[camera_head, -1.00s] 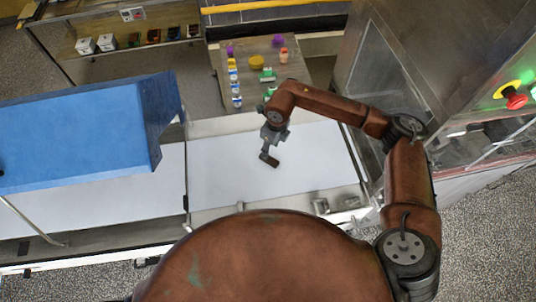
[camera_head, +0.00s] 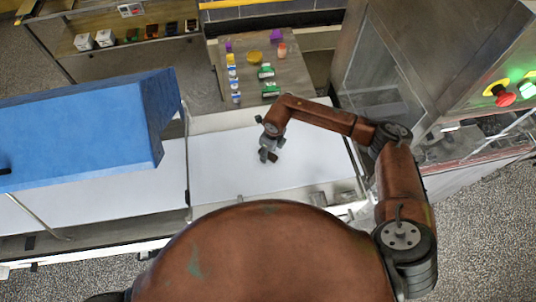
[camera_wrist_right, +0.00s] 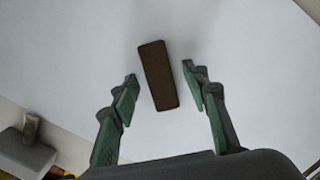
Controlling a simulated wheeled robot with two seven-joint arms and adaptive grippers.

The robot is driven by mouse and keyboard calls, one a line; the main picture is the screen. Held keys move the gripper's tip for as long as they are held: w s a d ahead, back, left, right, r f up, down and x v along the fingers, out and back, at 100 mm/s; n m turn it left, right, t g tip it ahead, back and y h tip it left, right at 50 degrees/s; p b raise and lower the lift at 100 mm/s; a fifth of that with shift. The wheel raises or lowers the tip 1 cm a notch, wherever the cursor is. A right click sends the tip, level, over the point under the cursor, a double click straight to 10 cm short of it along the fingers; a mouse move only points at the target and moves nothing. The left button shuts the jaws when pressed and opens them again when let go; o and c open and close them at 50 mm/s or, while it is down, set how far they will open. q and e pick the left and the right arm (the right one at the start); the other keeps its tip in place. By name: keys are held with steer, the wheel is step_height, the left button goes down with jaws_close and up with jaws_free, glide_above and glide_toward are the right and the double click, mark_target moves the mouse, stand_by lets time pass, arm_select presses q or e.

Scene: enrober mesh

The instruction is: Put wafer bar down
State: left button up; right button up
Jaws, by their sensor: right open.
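The wafer bar (camera_wrist_right: 158,76) is a dark brown flat block lying on the white belt (camera_wrist_right: 80,60) in the right wrist view. My right gripper (camera_wrist_right: 160,82) is open, with one green-padded finger on either side of the bar and a gap at each side. In the head view my right gripper (camera_head: 268,156) is low over the white belt (camera_head: 220,165). The bar there is a small dark patch (camera_head: 272,157), mostly hidden by the gripper. My left gripper is not in view.
A blue cover (camera_head: 80,130) stands over the belt on the left. A table (camera_head: 300,75) with several small coloured items stands behind the belt. A steel cabinet (camera_head: 440,60) with a red button (camera_head: 505,99) is at the right. The belt around the bar is clear.

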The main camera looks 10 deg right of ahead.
steer(key=shift+f+b, duration=0.2)
steer(key=shift+b, duration=0.15)
steer(key=c, duration=0.9)
steer(key=shift+r, duration=0.15)
steer(key=shift+c, duration=0.3)
